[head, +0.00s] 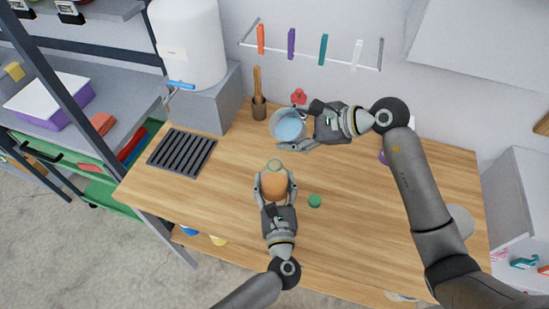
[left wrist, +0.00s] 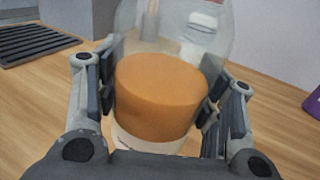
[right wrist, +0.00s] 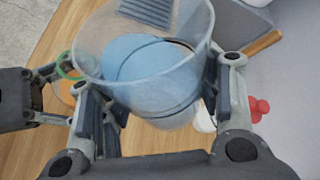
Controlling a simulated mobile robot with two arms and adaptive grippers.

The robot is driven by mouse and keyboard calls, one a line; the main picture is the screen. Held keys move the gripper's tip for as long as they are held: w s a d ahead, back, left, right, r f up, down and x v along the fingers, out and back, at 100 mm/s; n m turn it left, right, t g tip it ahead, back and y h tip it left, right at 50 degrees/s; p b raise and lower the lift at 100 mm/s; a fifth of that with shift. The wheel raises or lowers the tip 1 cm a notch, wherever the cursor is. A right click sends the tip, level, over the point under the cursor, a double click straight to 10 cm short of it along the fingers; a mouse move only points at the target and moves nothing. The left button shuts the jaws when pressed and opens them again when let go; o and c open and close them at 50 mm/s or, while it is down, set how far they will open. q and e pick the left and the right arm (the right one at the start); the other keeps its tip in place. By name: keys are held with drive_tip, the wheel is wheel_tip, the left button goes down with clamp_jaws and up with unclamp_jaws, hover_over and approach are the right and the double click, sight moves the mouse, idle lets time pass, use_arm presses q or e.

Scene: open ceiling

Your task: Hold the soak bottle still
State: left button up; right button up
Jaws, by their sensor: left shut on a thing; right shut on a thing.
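The soak bottle (head: 273,183) is clear, with an orange-brown content and a green ring at its mouth. My left gripper (head: 274,178) is shut around its sides. In the left wrist view the bottle (left wrist: 160,98) stands upright between the two fingers, and the orange content fills its lower part. My right gripper (head: 299,125) is shut on a clear cup (head: 287,127) of light blue liquid, behind and slightly right of the bottle. The cup also shows in the right wrist view (right wrist: 150,75). Whether the cup touches the table is unclear.
A small green cap (head: 315,200) lies on the wooden table (head: 360,210) right of the bottle. A dark slatted rack (head: 182,151) is at left. A brown holder (head: 259,108) and a red object (head: 299,96) stand near the wall. A white tank (head: 188,45) sits on a grey block.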

sight(279, 118)
drive_tip(key=shift+s+a+r, duration=0.1)
drive_tip(key=shift+s+r, duration=0.05)
drive_tip(key=shift+r, duration=0.45)
drive_tip(key=shift+s+r+n+t+h, duration=0.1)
drive_tip(key=shift+r+n+t+h, duration=0.35)
drive_tip(key=shift+n+t, duration=0.15)
drive_tip(key=shift+f+n+t, duration=0.4)
drive_tip(key=shift+f+t, duration=0.1)
drive_tip(key=shift+f, duration=0.55)
drive_tip(key=shift+r+n+t+h, duration=0.65)
drive_tip(key=shift+r+n+t, duration=0.35)
drive_tip(key=shift+r, duration=0.05)
idle(2.0)
drive_tip(key=shift+s+a+r+n+t, duration=0.15)
drive_tip(key=shift+s+r+n+t, duration=0.15)
drive_tip(key=shift+r+n+t, duration=0.2)
drive_tip(key=shift+s+a+r+n+t, duration=0.15)
drive_tip(key=shift+s+r+n+t, duration=0.1)
drive_tip(key=shift+r+n+t, duration=0.2)
drive_tip(key=shift+c, duration=0.2)
idle(1.5)
